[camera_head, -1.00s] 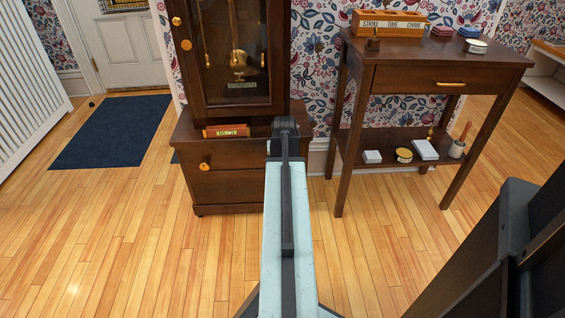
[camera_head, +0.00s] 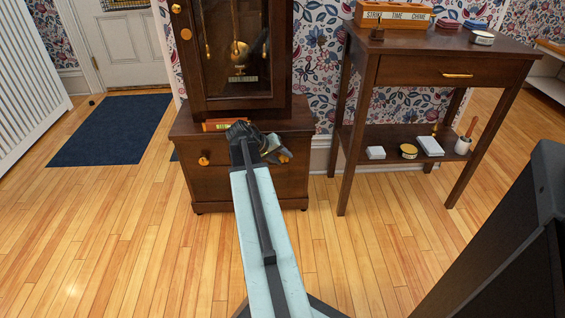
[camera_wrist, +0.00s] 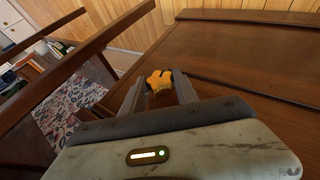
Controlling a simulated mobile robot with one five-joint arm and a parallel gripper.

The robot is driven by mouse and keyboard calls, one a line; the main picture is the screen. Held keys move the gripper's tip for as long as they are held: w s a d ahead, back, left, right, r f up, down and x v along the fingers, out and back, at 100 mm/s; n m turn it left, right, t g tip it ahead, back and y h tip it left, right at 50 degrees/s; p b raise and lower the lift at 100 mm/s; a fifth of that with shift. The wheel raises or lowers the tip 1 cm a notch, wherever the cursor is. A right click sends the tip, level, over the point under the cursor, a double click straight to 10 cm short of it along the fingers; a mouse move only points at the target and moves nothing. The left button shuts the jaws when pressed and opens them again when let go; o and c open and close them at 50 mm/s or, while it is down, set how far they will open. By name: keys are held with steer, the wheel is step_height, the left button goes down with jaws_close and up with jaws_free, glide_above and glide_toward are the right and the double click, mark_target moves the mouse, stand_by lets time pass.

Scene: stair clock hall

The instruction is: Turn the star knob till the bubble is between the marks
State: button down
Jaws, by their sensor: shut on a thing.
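The star knob (camera_wrist: 159,82) is orange-gold with rounded lobes. In the wrist view it sits between the two fingers of my gripper (camera_wrist: 160,92), which is shut on it. In the head view my gripper (camera_head: 280,157) is at the right front of the clock's dark wooden base (camera_head: 235,185), partly hidden by my wrist. A short orange-red bar (camera_head: 216,125) with a pale yellow label lies on the base top below the clock case. It may be the level, but my wrist covers its right end. I cannot make out a bubble or marks.
The tall clock (camera_head: 225,75) stands on the base, its pendulum behind glass. A dark side table (camera_head: 435,60) with small items stands to the right. The wooden floor (camera_head: 140,240) in front is clear.

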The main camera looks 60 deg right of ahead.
steer(key=shift+w+a+f+n+g+h+b, duration=0.1)
steer(key=shift+f+n+g+h+b, duration=0.15)
steer(key=shift+g+h+b, duration=0.65)
steer(key=shift+r, duration=0.1)
steer(key=c, duration=1)
jaws_free()
steer(key=shift+o, duration=0.2)
steer(key=shift+r, duration=0.1)
steer(key=p+v, duration=0.4)
steer(key=v, duration=0.3)
steer(key=shift+a+r, duration=0.25)
steer(key=shift+r, duration=0.05)
